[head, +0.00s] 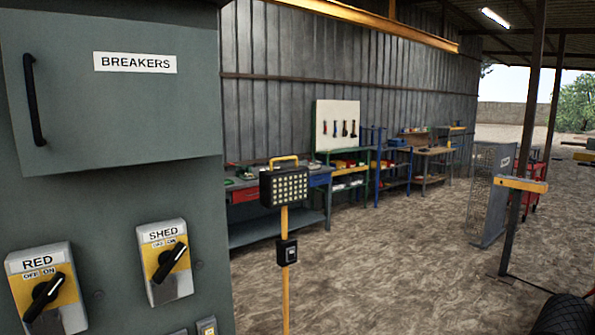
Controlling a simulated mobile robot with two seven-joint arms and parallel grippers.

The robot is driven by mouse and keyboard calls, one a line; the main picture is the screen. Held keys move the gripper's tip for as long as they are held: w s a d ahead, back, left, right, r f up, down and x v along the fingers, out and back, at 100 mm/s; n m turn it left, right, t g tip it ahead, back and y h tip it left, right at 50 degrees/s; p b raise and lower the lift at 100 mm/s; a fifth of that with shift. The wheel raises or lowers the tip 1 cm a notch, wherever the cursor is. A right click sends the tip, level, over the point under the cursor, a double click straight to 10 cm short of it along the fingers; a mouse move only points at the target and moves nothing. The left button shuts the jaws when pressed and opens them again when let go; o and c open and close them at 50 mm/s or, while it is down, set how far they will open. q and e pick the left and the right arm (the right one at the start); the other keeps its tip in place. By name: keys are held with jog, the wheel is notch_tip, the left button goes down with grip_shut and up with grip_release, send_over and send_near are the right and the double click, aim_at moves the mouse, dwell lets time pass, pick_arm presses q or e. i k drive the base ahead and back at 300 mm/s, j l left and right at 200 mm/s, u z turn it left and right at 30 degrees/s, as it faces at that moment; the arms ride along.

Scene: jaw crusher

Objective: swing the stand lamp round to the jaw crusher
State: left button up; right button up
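The stand lamp (284,188) is in the middle of the head view, to the right of the grey breaker cabinet. It has a black rectangular head with rows of pale yellowish LEDs, a yellow handle on top and a yellow upright pole (285,303). Its LED face points roughly toward me; I cannot tell whether it is lit. A black switch box (287,252) with a light rocker sits on the pole. The lamp's foot is below the frame. I cannot identify the jaw crusher in this view. Neither of my grippers is in view.
The grey breaker cabinet (110,130) fills the near left, with RED (45,290) and SHED (164,262) rotary switches. Workbenches (265,233) line the metal wall. A steel post with a yellow bar (521,185) and a black tyre (563,315) stand right. Dirt floor (400,270) between is clear.

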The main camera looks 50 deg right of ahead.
aim_at(281, 187)
jog(key=z, duration=1.5)
jog(key=i+l+u, duration=0.15)
jog(key=u, duration=0.45)
jog(key=i+l+u, duration=0.3)
jog(key=l, duration=0.35)
jog(key=i+l+u, duration=0.2)
jog(key=i+l, duration=0.2)
jog(key=l, duration=0.2)
jog(key=i+l, duration=0.15)
jog(key=l, duration=0.25)
jog(key=i+l+u, duration=0.1)
jog(key=l, duration=0.3)
jog(key=i, duration=0.1)
